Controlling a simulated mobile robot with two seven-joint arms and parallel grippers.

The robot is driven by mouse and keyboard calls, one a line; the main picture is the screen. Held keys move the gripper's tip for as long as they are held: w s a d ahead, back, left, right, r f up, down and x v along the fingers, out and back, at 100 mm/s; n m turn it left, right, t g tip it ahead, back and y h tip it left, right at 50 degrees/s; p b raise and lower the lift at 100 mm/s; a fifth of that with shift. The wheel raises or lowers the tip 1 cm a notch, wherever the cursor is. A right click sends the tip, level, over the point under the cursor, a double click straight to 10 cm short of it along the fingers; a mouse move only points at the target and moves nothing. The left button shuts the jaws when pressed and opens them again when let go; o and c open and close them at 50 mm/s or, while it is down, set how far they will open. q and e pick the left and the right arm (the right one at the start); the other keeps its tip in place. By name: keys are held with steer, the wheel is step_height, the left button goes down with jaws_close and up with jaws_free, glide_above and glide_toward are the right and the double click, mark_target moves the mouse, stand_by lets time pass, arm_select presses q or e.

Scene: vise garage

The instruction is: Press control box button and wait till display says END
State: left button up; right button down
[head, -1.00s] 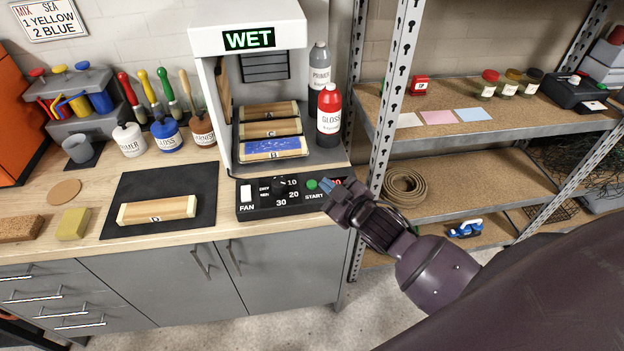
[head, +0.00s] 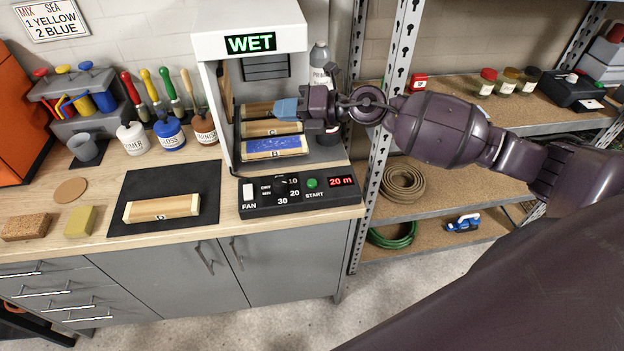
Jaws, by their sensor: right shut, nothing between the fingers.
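The black control box (head: 262,209) lies on the bench front with a white FAN switch (head: 248,191), a dial (head: 281,186) and a green START button (head: 312,183). Its small red display (head: 341,182) reads "20 m". The white drying cabinet (head: 219,42) behind it has a green display (head: 250,42) reading "WET". Inside are wooden blocks on a rack, the front one with a blue top (head: 273,146). My right gripper (head: 284,110) is shut and empty, in front of the cabinet opening, above and behind the control box. My left gripper is not in view.
A wooden block (head: 162,208) lies on a black mat (head: 125,214) at left. A metal shelf (head: 397,109) stands at right.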

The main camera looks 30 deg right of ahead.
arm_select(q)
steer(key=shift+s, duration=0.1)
arm_select(e)
steer(key=s+d+f+n+g+h, duration=0.1)
steer(key=d+f+n+g+h, duration=0.1)
steer(key=d+f+h, duration=0.3)
step_height(320, 180, down, 4)
steer(key=shift+s+d+f+g+h, duration=0.1)
steer(key=shift+s+d+g+h, duration=0.2)
steer(key=shift+g, duration=0.5)
steer(key=shift+s+a+f, duration=0.1)
steer(key=shift+a+f, duration=0.05)
steer(key=b, duration=0.4)
glide_above(314, 181)
step_height(314, 181, down, 6)
steer(key=shift+f, duration=0.15)
steer(key=shift+f+b, duration=0.3)
steer(key=shift+f, duration=0.45)
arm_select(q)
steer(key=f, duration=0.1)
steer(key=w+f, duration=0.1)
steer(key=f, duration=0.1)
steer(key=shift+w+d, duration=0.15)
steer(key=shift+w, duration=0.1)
arm_select(e)
steer(key=shift+f, duration=0.35)
steer(key=shift+f, duration=0.1)
